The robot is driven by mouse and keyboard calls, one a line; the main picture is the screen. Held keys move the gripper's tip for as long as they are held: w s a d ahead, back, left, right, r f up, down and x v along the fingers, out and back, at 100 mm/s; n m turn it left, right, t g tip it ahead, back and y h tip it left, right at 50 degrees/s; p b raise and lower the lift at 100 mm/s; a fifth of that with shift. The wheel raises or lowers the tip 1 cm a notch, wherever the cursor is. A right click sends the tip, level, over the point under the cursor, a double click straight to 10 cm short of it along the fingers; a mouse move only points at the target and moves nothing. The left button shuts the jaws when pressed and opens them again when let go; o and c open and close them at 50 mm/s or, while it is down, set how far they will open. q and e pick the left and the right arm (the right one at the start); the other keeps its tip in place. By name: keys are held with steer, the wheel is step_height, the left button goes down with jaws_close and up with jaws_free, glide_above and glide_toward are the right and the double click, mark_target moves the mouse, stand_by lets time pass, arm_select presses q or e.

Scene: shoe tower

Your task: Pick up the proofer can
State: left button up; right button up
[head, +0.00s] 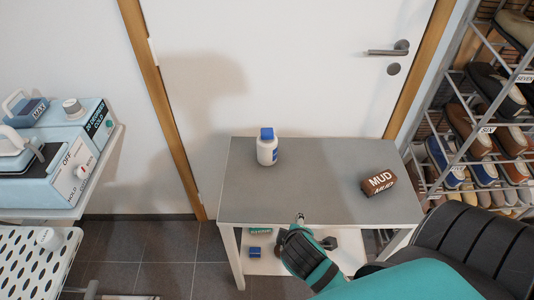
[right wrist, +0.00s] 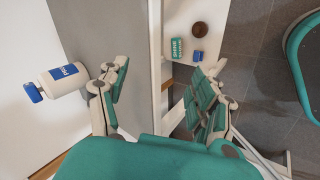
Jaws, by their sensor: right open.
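The proofer can, a white bottle-like can (head: 267,150) with a blue cap and a blue label, stands upright on the grey tabletop near its back edge in the head view. It also shows at the left of the right wrist view (right wrist: 65,80), apart from the fingers. My right gripper (head: 315,231) is at the table's front edge, in front of the can and to its right. In the right wrist view its fingers (right wrist: 158,90) are spread wide with nothing between them. My left gripper is not in view.
A brown block marked MUD (head: 379,182) lies at the table's right. The grey table (head: 250,200) is clear between can and gripper. A lower shelf (head: 262,267) holds small boxes. A shoe rack (head: 455,165) stands right; blue machines (head: 60,160) stand left. A closed door is behind.

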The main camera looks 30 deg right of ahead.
steer(key=w+d+r+n+t+h, duration=0.1)
steer(key=w+n, duration=0.1)
steer(key=w+d+r+n+t+h, duration=0.1)
steer(key=w+r+n, duration=0.1)
steer(key=n, duration=0.1)
steer(key=w+d+r+n+t+h, duration=0.1)
steer(key=w+d+n+h, duration=0.1)
steer(key=n, duration=0.1)
steer(key=shift+w+d+r+t, duration=0.1)
steer(key=shift+w+r+t, duration=0.1)
steer(key=shift+t, duration=0.1)
steer(key=w+r+n+t+h, duration=0.1)
steer(key=w+r+n+t, duration=0.15)
steer(key=n, duration=0.35)
steer(key=n+t+p, duration=0.2)
steer(key=n+t, duration=0.1)
steer(key=n, duration=0.5)
glide_toward(267, 138)
steer(key=x, duration=0.6)
steer(key=shift+w+r, duration=0.1)
steer(key=shift+w, duration=0.1)
steer(key=x, duration=0.5)
steer(key=shift+w+d, duration=0.25)
steer(key=shift+d, duration=0.1)
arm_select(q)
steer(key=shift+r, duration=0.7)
arm_select(e)
steer(key=shift+a, duration=0.1)
jaws_close()
